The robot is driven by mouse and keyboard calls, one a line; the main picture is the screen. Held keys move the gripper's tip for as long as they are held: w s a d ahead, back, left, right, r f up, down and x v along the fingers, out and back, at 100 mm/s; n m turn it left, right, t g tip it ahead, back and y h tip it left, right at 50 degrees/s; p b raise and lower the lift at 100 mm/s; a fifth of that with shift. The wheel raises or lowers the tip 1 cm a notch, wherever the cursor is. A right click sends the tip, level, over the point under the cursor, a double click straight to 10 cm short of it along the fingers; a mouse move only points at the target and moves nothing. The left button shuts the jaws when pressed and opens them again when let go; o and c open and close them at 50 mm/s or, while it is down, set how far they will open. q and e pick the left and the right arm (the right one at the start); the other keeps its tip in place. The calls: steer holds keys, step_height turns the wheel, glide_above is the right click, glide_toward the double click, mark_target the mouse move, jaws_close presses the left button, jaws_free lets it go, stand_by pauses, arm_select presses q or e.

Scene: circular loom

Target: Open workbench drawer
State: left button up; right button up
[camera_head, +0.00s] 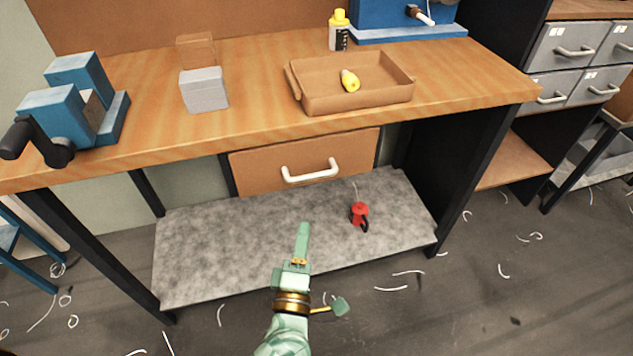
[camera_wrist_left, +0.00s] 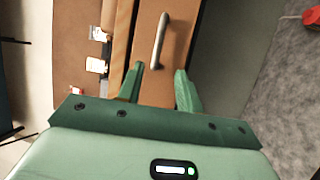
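The workbench drawer (camera_head: 258,168) hangs under the wooden benchtop, and its brown front looks shut. A white bar handle (camera_head: 311,172) is fixed across the front. In the left wrist view the drawer front (camera_wrist_left: 181,22) and its handle (camera_wrist_left: 160,40) lie ahead of the fingers. My left gripper (camera_head: 303,228) is in front of and below the handle in the head view. In the left wrist view my left gripper (camera_wrist_left: 161,76) has its two green fingers apart, with nothing between them. The handle is beyond the fingertips, not touched. My right gripper is not in view.
The benchtop (camera_head: 250,118) overhangs the drawer and carries a blue vise (camera_head: 55,105), a grey block (camera_head: 204,90) and a brown tray (camera_head: 360,98). A red oil can (camera_head: 360,214) stands on the grey lower shelf (camera_head: 220,245). Space directly before the drawer looks clear.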

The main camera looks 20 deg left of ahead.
mark_target(312, 174)
arm_select(q)
steer(key=b+x, duration=0.2)
steer(key=x, duration=1.2)
steer(key=shift+w+a+b, duration=0.1)
steer(key=shift+w+b, duration=0.1)
steer(key=shift+b, duration=0.2)
steer(key=shift+w, duration=0.3)
steer(key=shift+w+a+r, duration=0.1)
jaws_close()
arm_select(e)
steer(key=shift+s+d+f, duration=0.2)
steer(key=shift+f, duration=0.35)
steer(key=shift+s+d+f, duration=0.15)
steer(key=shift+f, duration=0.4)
